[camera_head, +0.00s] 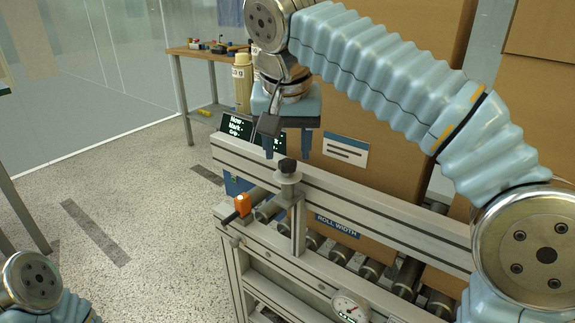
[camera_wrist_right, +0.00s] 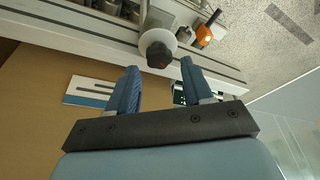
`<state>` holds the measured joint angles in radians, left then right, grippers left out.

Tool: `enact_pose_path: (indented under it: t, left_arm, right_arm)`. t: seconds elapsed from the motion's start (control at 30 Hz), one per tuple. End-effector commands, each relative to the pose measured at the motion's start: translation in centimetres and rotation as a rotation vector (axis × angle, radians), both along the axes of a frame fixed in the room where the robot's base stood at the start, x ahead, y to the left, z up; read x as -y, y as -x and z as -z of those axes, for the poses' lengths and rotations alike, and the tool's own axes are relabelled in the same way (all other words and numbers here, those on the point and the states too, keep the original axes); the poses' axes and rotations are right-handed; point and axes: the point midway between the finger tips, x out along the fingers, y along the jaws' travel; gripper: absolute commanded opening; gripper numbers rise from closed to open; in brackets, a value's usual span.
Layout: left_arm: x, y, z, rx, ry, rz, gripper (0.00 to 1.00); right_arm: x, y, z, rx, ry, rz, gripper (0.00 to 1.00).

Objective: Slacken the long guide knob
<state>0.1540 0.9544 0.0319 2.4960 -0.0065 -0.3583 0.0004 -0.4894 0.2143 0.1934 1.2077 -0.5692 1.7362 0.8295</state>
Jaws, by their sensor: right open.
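A dark round knob (camera_head: 287,166) on a pale disc tops an upright metal post (camera_head: 298,225) beside the long guide rail (camera_head: 345,195) of the roller conveyor. My right gripper (camera_head: 287,147) is open, fingers pointing down, just above and behind the knob. In the right wrist view the knob (camera_wrist_right: 158,50) shows just beyond the gap between the two blue fingertips (camera_wrist_right: 158,67), which look apart from it. My left gripper is out of view; only part of the left arm shows at the lower left.
Large cardboard boxes (camera_head: 385,120) stand behind the rail. A dial gauge (camera_head: 348,307) is at the front. A dark display (camera_head: 236,131) stands behind the rail's left end. Open floor lies left.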

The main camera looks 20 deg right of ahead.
Motion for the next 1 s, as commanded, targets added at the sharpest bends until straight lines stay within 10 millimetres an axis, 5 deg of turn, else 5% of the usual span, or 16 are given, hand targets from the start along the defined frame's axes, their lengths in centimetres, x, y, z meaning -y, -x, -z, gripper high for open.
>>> enact_pose_path:
  t: [0.23, 1.0]
  left_arm:
    - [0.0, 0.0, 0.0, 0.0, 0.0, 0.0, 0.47]
    - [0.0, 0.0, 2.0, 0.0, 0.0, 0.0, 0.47]
  right_arm:
    - [-0.3, -0.2, 0.0, 0.001, 0.0, 0.421, 0.5]
    - [-0.2, -0.1, 2.6, -0.001, -0.002, 0.432, 0.5]
